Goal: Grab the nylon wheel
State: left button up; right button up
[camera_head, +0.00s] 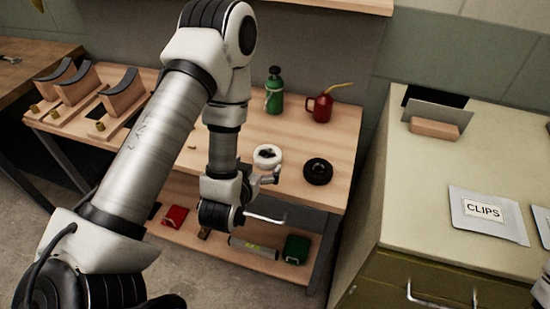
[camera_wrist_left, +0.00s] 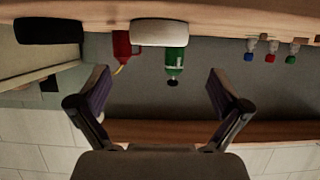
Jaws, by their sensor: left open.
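A white wheel (camera_head: 268,156), which I take to be the nylon wheel, lies on the wooden bench top, left of a black wheel (camera_head: 318,171). In the left wrist view, which is upside down, the white wheel (camera_wrist_left: 160,32) shows edge-on between and beyond the fingers. The black wheel (camera_wrist_left: 48,30) is off to the left there. My left gripper (camera_head: 270,198) is open and empty at the bench's front edge, on the near side of the white wheel and apart from it. My right gripper is not in view.
A green bottle (camera_head: 274,92) and a red oil can (camera_head: 321,105) stand behind the wheels. Curved wooden blocks (camera_head: 122,92) sit at the left. A lower shelf (camera_head: 215,245) holds several items. A cabinet (camera_head: 450,165) stands at the right.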

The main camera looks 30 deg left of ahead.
aim_at(265, 158)
pick_arm(q)
jog(key=w+b, duration=0.1)
jog(key=b, duration=0.1)
jog(key=f+b, duration=0.1)
jog(key=shift+w+a+f+b, duration=0.2)
jog(key=shift+w+f+b, duration=0.05)
jog(key=shift+w+b, duration=0.15)
jog(key=shift+w, duration=0.3)
jog(key=p+x, duration=0.1)
jog(key=x, duration=0.2)
jog(key=shift+w+a+f, duration=0.15)
jog(key=shift+w+f, duration=0.05)
jog(key=shift+w, duration=0.1)
jog(key=shift+w+f, duration=0.25)
jog(key=shift+w, duration=0.15)
jog(key=shift+s, duration=0.1)
jog(key=c, duration=1.1)
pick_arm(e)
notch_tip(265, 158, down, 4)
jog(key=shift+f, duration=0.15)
